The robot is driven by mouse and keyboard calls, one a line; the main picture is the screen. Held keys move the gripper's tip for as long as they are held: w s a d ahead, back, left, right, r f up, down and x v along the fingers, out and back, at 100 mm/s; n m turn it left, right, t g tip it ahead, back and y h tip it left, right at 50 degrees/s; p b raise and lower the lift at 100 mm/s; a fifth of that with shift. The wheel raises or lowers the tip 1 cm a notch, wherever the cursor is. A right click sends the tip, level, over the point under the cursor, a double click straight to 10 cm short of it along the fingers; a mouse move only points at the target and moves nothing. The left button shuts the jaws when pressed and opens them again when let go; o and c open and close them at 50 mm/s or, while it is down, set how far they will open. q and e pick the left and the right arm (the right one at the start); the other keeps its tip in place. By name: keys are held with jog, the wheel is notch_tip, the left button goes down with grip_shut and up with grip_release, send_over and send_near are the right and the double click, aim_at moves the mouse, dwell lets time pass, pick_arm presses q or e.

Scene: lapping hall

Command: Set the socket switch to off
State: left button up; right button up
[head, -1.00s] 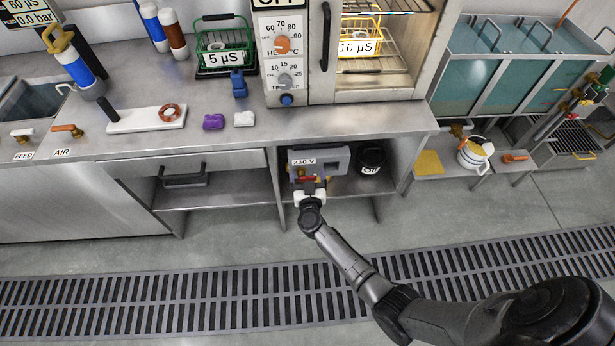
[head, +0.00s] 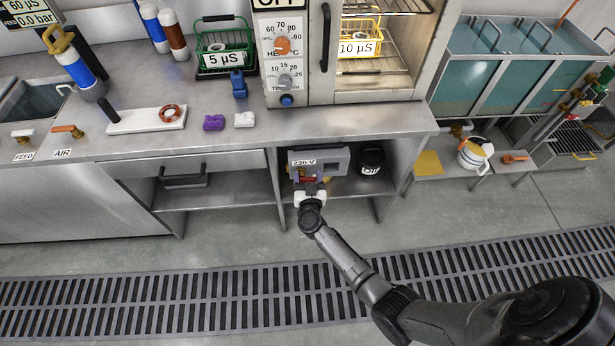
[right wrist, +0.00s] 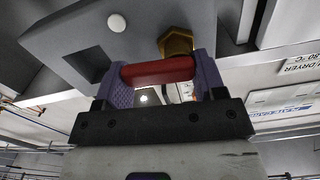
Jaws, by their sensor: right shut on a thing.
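The grey socket box (head: 335,160), labelled 230 V, stands in the open bay under the bench in the head view. A red switch handle (right wrist: 158,71) runs across between the purple fingers of my right gripper (right wrist: 160,82) in the right wrist view. The gripper is shut on this handle. A brass hex fitting (right wrist: 176,42) sits just behind it, close to the right finger. In the head view my right gripper (head: 309,184) is at the box's lower left front and hides much of the handle. The switch's marked position cannot be read. My left gripper is not in view.
A black pot (head: 371,160) stands right of the box in the same bay. The bench top (head: 360,118) hangs over the bay, with a bench leg (head: 283,212) close left of my gripper. The floor in front, with its long grate (head: 200,300), is clear.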

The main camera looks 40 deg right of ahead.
jog(key=m, duration=0.2)
jog(key=f+m, duration=0.1)
jog(key=m, duration=0.5)
jog(key=shift+f+b, duration=0.35)
jog(key=shift+b, duration=0.05)
jog(key=m+b, duration=0.1)
jog(key=m, duration=0.4)
jog(key=shift+w+a+f+b, duration=0.1)
jog(key=shift+a+f+b, duration=0.05)
jog(key=shift+f+b, duration=0.25)
jog(key=shift+w+a+f+m+b, duration=0.1)
jog(key=shift+m+b, duration=0.2)
jog(key=shift+m, duration=0.6)
jog(key=shift+w+a+f+m+b, duration=0.1)
jog(key=shift+m+b, duration=0.15)
jog(key=shift+m, duration=0.95)
jog(key=o, duration=0.9)
jog(key=shift+r, duration=0.1)
